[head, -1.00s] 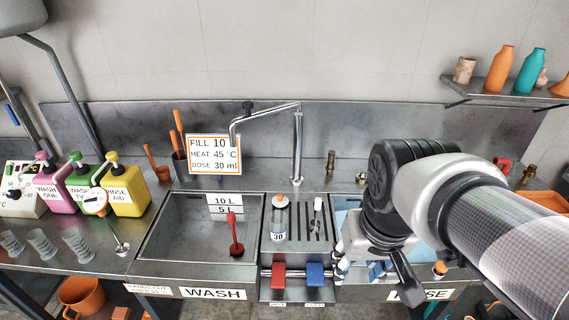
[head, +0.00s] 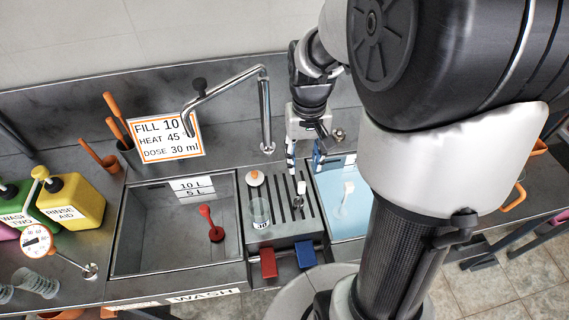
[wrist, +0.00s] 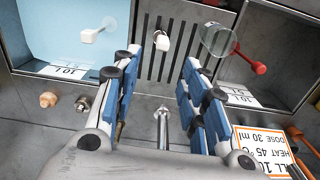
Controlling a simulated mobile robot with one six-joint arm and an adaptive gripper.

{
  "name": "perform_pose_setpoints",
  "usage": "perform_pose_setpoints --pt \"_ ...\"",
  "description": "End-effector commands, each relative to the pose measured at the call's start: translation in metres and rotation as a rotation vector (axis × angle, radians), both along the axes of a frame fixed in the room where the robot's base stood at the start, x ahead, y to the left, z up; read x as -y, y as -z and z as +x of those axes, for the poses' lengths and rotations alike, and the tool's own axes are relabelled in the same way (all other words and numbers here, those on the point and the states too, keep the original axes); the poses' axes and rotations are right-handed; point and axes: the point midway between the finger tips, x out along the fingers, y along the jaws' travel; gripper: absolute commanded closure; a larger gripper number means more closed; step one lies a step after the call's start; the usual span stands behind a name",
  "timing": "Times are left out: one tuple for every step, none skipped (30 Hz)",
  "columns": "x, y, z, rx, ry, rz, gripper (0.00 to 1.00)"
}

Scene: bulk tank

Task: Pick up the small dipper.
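A small white-tipped utensil (head: 301,188) with a thin stem lies on the slotted rack between the two basins; it may be the small dipper. It also shows in the wrist view (wrist: 162,41), just beyond the gap between my fingertips. My gripper (head: 304,163) is open and empty above the back of the rack, its blue-padded fingers apart in the wrist view (wrist: 162,62). A red dipper (head: 214,232) lies in the left basin.
A clear measuring glass (head: 260,212) and an orange-topped item (head: 255,178) stand on the rack's left side. The tap (head: 266,115) rises behind the rack, close left of my gripper. A sign (head: 167,137) leans against the back. Red (head: 268,262) and blue (head: 306,255) tabs are in front.

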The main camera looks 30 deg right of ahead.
Motion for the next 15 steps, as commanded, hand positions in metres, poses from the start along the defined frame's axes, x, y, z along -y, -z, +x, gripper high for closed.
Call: perform_pose_setpoints --pt "0.000 0.015 -0.001 -0.004 0.000 0.001 0.60" --pt "-0.001 0.021 -0.001 -0.005 0.000 0.002 0.60" --pt "0.000 0.028 -0.001 -0.003 0.000 0.001 0.60" --pt "0.000 0.033 -0.001 -0.003 0.000 0.001 0.60" --pt "0.000 0.037 -0.001 -0.002 0.000 0.001 0.60" --pt "0.000 0.042 -0.001 -0.002 0.000 0.001 0.60" --pt "0.000 0.045 -0.001 -0.003 0.000 0.001 0.60" --pt "-0.001 0.047 -0.001 -0.002 0.000 0.001 0.60" --pt "0.000 0.049 0.000 0.000 0.000 0.000 0.60" --pt "0.000 0.050 0.000 0.000 0.000 0.000 0.60" --pt "0.000 0.051 0.000 0.001 -0.001 0.000 0.60" --pt "0.000 0.052 0.000 0.001 -0.001 0.000 0.60" --pt "-0.001 0.054 0.000 0.001 -0.001 0.000 0.60" --pt "-0.001 0.056 0.000 0.000 -0.001 0.000 0.60" --pt "-0.001 0.059 -0.001 -0.001 -0.001 0.000 0.60"
